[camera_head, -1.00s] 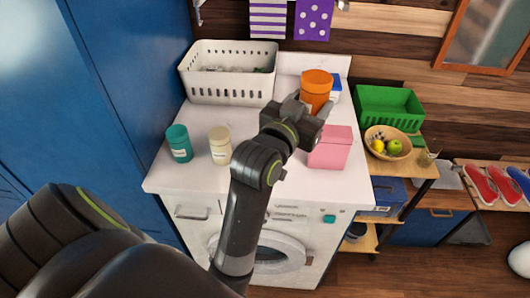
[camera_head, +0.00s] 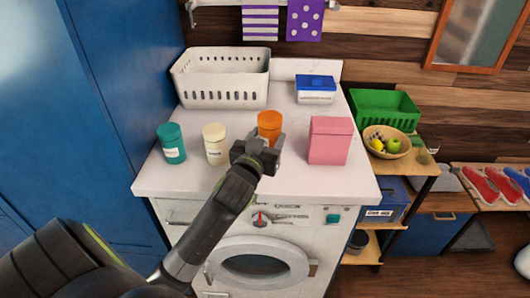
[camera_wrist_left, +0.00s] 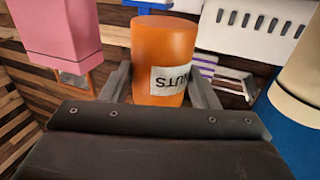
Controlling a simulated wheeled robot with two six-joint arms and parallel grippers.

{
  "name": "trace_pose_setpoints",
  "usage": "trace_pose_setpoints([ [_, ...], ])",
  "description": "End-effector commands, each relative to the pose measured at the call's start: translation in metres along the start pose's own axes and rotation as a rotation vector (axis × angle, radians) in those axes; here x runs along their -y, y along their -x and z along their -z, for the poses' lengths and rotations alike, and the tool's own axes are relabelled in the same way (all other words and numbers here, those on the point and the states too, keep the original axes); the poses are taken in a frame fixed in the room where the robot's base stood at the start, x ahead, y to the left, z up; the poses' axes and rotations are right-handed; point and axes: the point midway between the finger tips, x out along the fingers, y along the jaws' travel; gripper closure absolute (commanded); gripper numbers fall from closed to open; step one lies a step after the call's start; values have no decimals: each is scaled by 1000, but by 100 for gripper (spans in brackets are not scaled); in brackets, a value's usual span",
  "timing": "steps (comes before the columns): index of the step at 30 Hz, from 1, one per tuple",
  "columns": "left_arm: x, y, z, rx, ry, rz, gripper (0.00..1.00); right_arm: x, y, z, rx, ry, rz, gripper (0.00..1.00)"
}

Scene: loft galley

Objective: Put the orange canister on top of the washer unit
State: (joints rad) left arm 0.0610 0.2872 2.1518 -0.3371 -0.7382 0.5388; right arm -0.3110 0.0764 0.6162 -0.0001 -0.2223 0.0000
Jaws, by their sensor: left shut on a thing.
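The orange canister (camera_head: 269,122) is upright at the washer unit's top, between the cream canister and the pink box. In the left wrist view the canister (camera_wrist_left: 163,58) stands between the two fingers, its white label partly showing. My left gripper (camera_head: 262,142) is shut on it, and its body hides the canister's lower part. I cannot tell whether the canister's base touches the top. The washer unit (camera_head: 300,180) has a white top, a round door and a red-marked dial at the front. My right gripper is not in view.
On the white top stand a teal canister (camera_head: 172,143), a cream canister (camera_head: 215,144), a pink box (camera_head: 330,140), a white basket (camera_head: 222,78) and a blue-lidded container (camera_head: 316,90). A shelf with a green crate (camera_head: 386,105) and a fruit bowl (camera_head: 393,142) is at the right.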

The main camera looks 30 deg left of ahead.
Motion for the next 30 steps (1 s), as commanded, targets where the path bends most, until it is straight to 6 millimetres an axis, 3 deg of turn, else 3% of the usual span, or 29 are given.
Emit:
trace_pose_setpoints([
  [11, -1, 0, -44, 0, 0, 0, 74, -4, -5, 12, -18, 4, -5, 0],
  [23, -1, 0, -50, -2, -1, -1, 74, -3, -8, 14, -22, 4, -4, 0],
  [24, -1, 0, -50, -1, -1, -1, 43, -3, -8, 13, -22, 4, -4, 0],
  [28, -1, 0, -50, 0, -1, -1, 26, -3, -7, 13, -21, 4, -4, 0],
  [30, -1, 0, -50, 0, -1, -1, 24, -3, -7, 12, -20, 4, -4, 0],
])
